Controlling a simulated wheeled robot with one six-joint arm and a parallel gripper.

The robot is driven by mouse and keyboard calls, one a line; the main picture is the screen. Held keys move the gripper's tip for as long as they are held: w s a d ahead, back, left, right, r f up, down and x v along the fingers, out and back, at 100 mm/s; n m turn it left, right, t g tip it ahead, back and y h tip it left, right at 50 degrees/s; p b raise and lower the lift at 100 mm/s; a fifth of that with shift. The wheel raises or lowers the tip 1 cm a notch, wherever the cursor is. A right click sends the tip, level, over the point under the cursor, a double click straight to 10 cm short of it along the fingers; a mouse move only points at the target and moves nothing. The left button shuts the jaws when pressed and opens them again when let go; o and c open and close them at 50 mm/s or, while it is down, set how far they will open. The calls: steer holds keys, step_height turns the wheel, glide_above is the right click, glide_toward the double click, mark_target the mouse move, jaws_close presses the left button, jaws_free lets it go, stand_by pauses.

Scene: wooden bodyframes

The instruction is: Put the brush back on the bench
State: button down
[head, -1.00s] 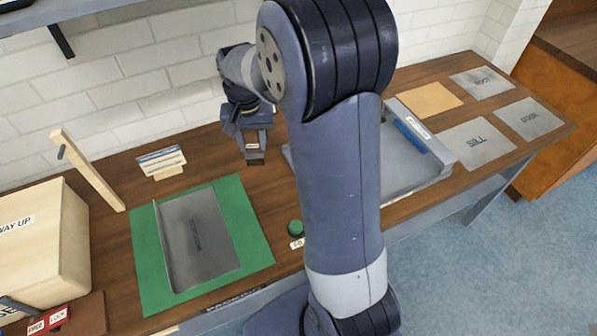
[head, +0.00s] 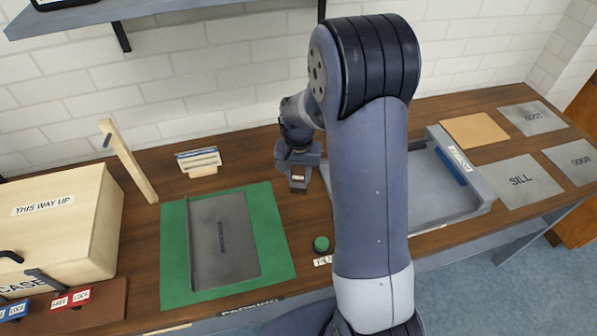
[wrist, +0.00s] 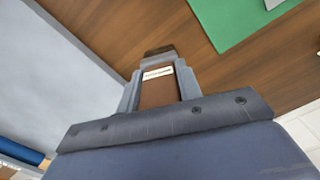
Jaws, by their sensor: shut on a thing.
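My gripper (head: 298,184) is shut on a small brown block with a pale label strip and a dark end, which I take to be the brush (wrist: 158,92). In the wrist view it sits between the two grey fingers. In the head view only its lower end shows below the fingers. The wooden bench (head: 290,220) runs under the gripper, with bare wood between the green mat (head: 275,245) and the grey tray (head: 430,215). I cannot tell whether the brush touches the bench.
A grey folded plate (head: 225,240) lies on the mat. A green button (head: 321,244) stands front right of it. A blue bar (head: 452,166) lies in the tray. A card stand (head: 199,162), wooden post (head: 130,165) and box (head: 60,220) stand left. A shelf (head: 150,10) hangs above.

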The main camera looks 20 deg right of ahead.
steer(key=shift+f, duration=0.2)
steer(key=c, duration=1)
jaws_free()
steer(key=shift+r, duration=0.1)
step_height(320, 180, up, 12)
steer(key=shift+r+b, duration=0.15)
steer(key=shift+b, duration=0.15)
step_height(320, 180, down, 13)
steer(key=shift+r, duration=0.1)
steer(key=shift+w+r, duration=0.1)
steer(key=shift+r, duration=1.35)
